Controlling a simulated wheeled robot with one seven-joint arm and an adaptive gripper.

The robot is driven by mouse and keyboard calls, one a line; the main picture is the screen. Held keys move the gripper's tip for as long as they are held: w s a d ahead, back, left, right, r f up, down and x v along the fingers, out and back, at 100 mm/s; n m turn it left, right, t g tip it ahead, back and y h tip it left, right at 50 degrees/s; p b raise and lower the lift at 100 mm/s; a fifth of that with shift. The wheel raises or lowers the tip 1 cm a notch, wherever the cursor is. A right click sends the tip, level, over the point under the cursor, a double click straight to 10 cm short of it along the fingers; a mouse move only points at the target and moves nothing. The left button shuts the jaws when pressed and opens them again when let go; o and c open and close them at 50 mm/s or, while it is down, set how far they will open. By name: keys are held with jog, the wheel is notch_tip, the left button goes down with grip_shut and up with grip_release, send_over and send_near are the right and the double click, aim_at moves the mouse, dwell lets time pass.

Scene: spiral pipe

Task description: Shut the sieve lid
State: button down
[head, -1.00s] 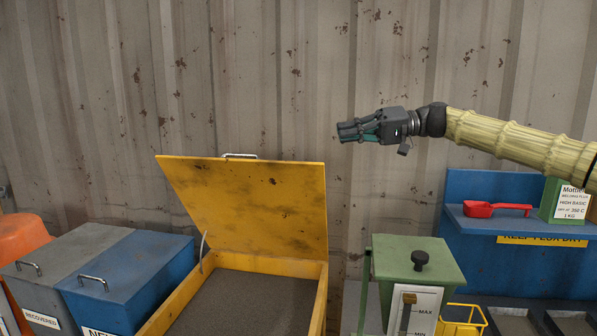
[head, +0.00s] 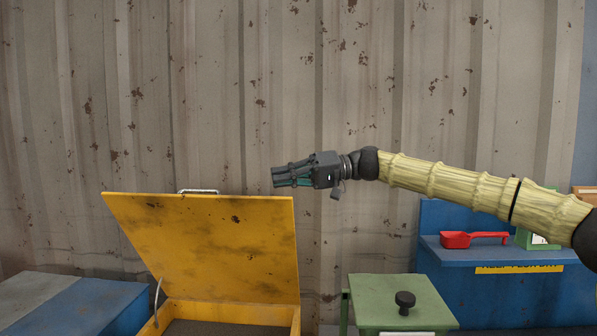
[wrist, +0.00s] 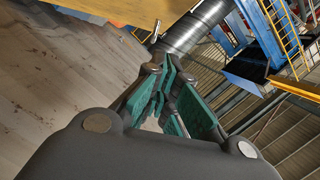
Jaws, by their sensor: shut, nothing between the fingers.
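The yellow sieve lid (head: 205,245) stands open in the head view, tilted back above the yellow sieve box (head: 222,311). Its metal handle (head: 197,191) is on its upper edge. A curved metal stay shows at the lid's left side. My gripper (head: 277,179) is shut and empty.
A corrugated wall (head: 300,90) stands behind. A green box (head: 405,298) with a black knob is right of the sieve. A blue bench (head: 540,300) with a red scoop (head: 470,239) is farther right. Blue and grey bins (head: 95,303) stand at left.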

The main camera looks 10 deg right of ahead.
aim_at(272, 220)
jog(key=s+a+f, duration=0.1)
jog(key=s+a+f+p, duration=0.1)
jog(key=s+a, duration=0.1)
jog(key=shift+a+f, duration=0.1)
jog(key=shift+a, duration=0.2)
jog(key=shift+s+d, duration=0.1)
jog(key=shift+d, duration=0.05)
